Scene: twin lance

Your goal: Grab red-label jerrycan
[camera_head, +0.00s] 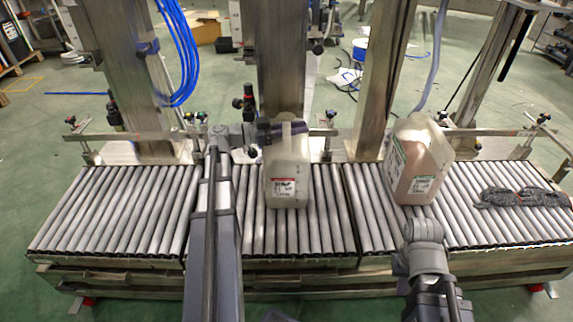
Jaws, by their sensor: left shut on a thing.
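The red-label jerrycan (288,171) is a translucent whitish can, upright over the middle roller section, its red-topped label facing me. My left gripper (284,128) reaches in from its left and is shut at the can's top, by the handle. The dark gripper partly hides the handle. The can's base looks to be at roller level; I cannot tell whether it touches. The end of my right arm (424,232) is low, in front of the right roller section. Its fingers cannot be made out.
A second jerrycan (418,160), pinkish with a green-and-white label, stands on the right rollers. A dark grey crumpled item (522,197) lies further right. The left roller section (115,210) is clear. Metal posts and a low rail run behind the conveyor.

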